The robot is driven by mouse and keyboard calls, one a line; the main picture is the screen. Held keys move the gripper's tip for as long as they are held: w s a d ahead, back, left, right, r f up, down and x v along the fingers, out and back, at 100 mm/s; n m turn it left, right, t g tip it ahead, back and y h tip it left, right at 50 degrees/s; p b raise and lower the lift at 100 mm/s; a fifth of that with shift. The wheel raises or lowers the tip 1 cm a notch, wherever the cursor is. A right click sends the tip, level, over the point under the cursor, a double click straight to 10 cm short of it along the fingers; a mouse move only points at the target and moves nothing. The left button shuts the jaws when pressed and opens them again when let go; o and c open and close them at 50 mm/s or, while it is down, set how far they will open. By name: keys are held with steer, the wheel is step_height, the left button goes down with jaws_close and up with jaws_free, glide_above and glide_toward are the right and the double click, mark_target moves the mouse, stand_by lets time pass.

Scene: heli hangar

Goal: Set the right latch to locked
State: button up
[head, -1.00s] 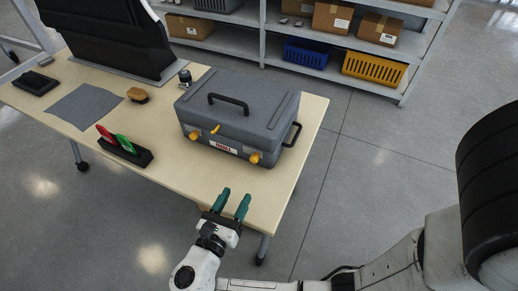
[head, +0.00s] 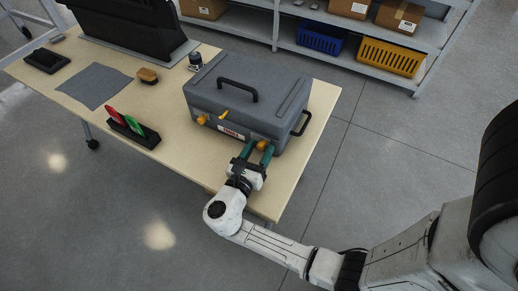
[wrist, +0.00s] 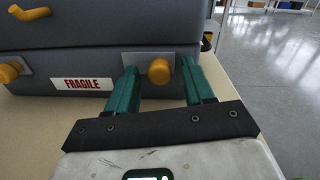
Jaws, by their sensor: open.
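A grey case (head: 245,95) with a black top handle stands on the table. Its right latch is a yellow knob (head: 261,146) low on the front face; it also shows in the wrist view (wrist: 159,71) on a grey plate. The left latch (head: 201,120) is a yellow knob at the front left, also in the wrist view (wrist: 10,72). My gripper (head: 259,153) is open, its green fingers (wrist: 160,85) on either side of the right latch, close to the case front. Contact with the knob cannot be told.
A yellow lever (head: 223,114) sits higher on the case front, above the FRAGILE label (wrist: 82,84). A black holder (head: 133,131) with red and green tags stands left on the table (head: 185,165). Shelves with bins are behind.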

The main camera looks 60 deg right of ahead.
steer(key=shift+d, duration=0.1)
steer(key=shift+c, duration=0.3)
jaws_close()
stand_by(0.4)
